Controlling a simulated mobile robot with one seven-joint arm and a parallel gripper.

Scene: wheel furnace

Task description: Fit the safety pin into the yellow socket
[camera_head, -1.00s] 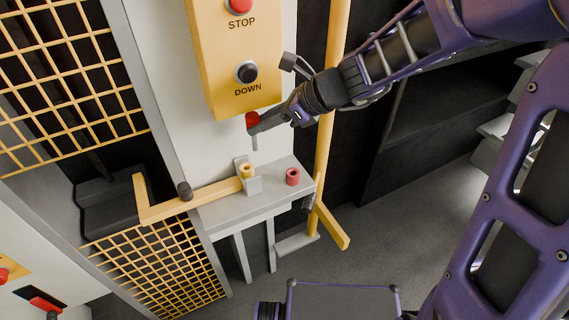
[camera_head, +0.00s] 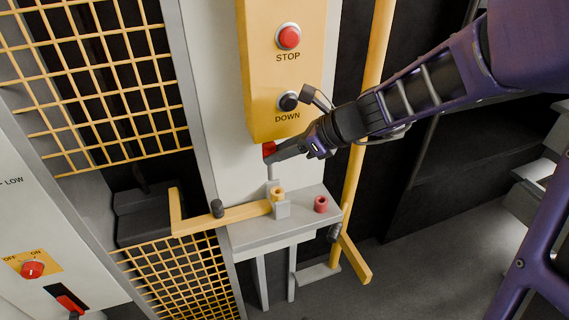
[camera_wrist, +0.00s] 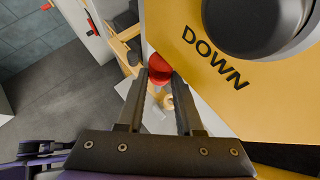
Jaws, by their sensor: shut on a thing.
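The safety pin has a red head (camera_head: 269,149) and a thin grey shaft pointing down. My gripper (camera_head: 276,153) is shut on the red head, which also shows between the fingertips in the wrist view (camera_wrist: 159,69). The yellow socket (camera_head: 278,194) is a small ring on the grey bracket at the end of the yellow bar. In the head view the pin is above the socket and slightly left of it, apart from it. In the wrist view the yellow socket (camera_wrist: 168,102) shows below the red head, between the fingers. The shaft is mostly hidden there.
A red socket (camera_head: 320,204) stands on the grey shelf (camera_head: 257,237), right of the yellow one. The yellow control box (camera_head: 267,78) with STOP and DOWN buttons hangs close above my gripper. A yellow post (camera_head: 366,105) stands right. The yellow bar (camera_head: 240,213) with a dark knob lies left.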

